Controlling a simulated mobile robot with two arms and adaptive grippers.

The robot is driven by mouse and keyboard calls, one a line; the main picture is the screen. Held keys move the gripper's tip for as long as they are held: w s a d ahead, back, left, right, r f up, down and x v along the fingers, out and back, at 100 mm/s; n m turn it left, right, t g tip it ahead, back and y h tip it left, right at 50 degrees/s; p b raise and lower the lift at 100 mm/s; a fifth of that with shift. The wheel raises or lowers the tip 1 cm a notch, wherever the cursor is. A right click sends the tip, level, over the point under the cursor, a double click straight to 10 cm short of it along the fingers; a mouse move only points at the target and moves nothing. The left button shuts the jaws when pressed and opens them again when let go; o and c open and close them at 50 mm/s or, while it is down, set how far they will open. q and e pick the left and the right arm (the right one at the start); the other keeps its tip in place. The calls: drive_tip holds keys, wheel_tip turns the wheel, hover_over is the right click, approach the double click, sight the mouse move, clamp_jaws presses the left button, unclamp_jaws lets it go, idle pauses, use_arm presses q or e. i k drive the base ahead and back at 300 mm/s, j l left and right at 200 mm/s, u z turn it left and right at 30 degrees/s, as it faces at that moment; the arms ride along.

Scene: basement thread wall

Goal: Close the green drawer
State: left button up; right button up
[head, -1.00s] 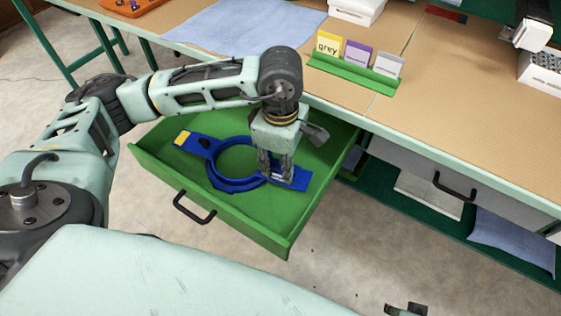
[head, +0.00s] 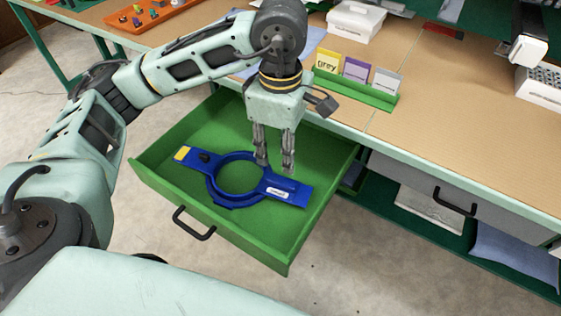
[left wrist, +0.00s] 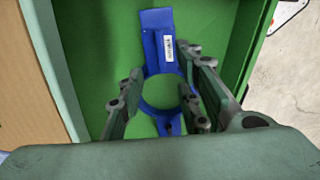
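The green drawer (head: 165,161) is pulled out from under the bench, with a black handle (head: 194,223) on its front. A blue ring-shaped tool (head: 222,192) with two flat arms lies inside it; one end has a yellow patch, the other a white label. My left gripper (head: 274,168) hangs above the tool, fingers pointing down, apart and empty. In the left wrist view the fingers (left wrist: 160,95) stand apart over the blue tool (left wrist: 158,60) and the drawer floor (left wrist: 105,40). My right gripper is not in view.
The bench top (head: 440,120) carries a green card holder (head: 350,92) with yellow, purple and grey cards, a white box (head: 355,20) and an orange tray (head: 150,14). A grey drawer (head: 415,180) sits to the right. Bare floor lies in front of the green drawer.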

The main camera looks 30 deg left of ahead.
sight(271, 230)
drive_tip(key=k+l, duration=0.75)
drive_tip(key=l, duration=0.25)
